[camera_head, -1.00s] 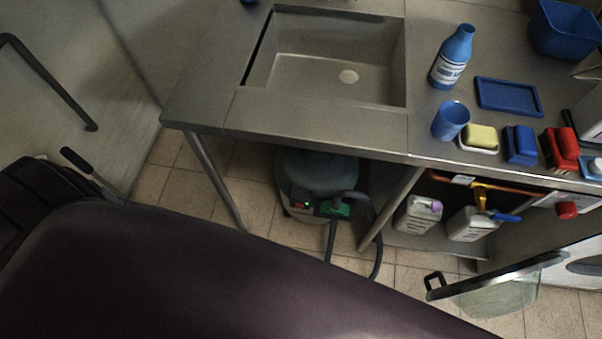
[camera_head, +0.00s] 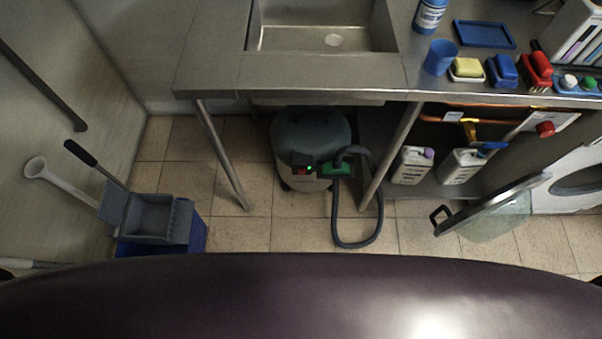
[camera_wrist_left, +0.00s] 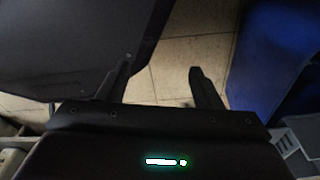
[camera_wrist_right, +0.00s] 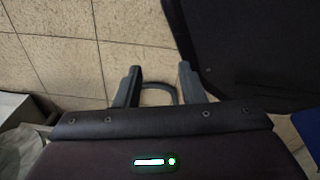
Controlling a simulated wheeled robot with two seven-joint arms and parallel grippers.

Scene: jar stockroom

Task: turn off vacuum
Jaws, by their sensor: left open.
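The vacuum (camera_head: 312,135) stands on the tiled floor under the steel sink counter in the head view. It has a rounded grey-green top and a dark hose. Its front carries a red switch (camera_head: 301,170), a small lit green light (camera_head: 309,168) and a green hose fitting (camera_head: 336,169). My left gripper (camera_wrist_left: 160,80) is open and empty above the floor, beside a blue bucket. My right gripper (camera_wrist_right: 159,75) has its fingers apart with nothing clamped. A dark loop shows beyond them; I cannot tell if it is the hose. Neither gripper shows in the head view.
Counter legs stand left (camera_head: 222,155) and right (camera_head: 391,155) of the vacuum. The hose (camera_head: 357,244) loops onto the floor. A mop bucket (camera_head: 150,218) stands left, also seen in the left wrist view (camera_wrist_left: 272,60). An open washer door (camera_head: 495,205) juts out right. Tiles before the vacuum are clear.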

